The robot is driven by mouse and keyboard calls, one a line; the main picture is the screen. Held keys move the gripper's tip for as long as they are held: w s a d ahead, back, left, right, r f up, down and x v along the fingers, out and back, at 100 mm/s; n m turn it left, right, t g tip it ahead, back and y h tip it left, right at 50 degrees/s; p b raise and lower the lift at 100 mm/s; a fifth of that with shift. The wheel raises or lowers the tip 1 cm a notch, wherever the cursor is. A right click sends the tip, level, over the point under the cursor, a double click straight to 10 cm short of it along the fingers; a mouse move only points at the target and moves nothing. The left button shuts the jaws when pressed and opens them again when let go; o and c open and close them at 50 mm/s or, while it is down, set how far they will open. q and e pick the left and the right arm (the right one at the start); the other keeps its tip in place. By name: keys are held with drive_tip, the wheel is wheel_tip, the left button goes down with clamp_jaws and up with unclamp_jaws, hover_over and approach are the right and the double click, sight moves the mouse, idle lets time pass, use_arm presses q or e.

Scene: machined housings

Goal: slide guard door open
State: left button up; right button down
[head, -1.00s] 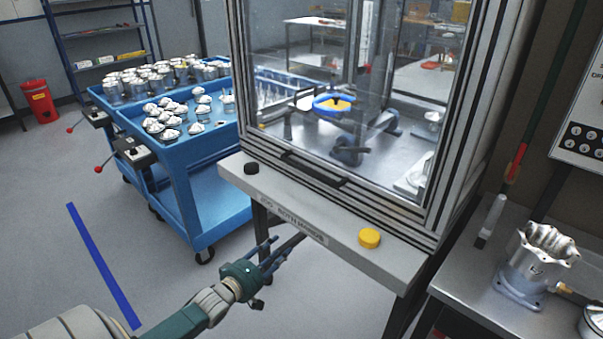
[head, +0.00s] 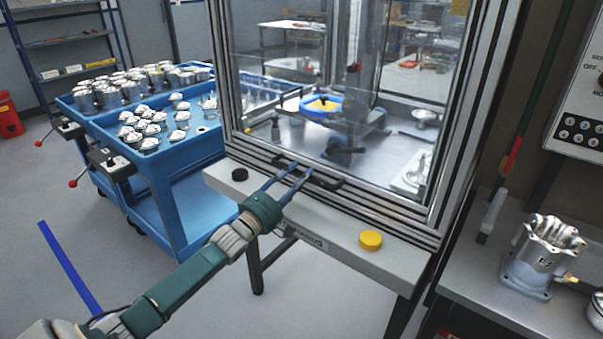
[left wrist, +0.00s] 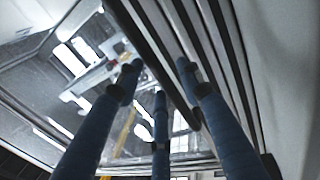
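The guard door (head: 290,130) is a clear panel in a metal frame on the machine's front, with its lower edge down at the sill. A dark bar handle (head: 326,182) runs along its lower rail. My left gripper (head: 298,172) is at the left part of this handle, with its blue fingers pointing toward it and apart. In the left wrist view, the fingers (left wrist: 158,75) are spread, and the dark bar (left wrist: 165,62) passes between or just beyond them; I cannot tell whether they touch it. My right gripper is not in view.
The sill (head: 345,247) bears a black button (head: 239,174) and a yellow button (head: 370,240). A blue cart (head: 180,185) with metal parts stands left. A bench (head: 470,265) with a machined housing (head: 543,255) is at right.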

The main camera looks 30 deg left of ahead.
use_arm(q)
drive_tip(key=shift+w+r, duration=0.2)
drive_tip(key=shift+w, duration=0.55)
clamp_jaws()
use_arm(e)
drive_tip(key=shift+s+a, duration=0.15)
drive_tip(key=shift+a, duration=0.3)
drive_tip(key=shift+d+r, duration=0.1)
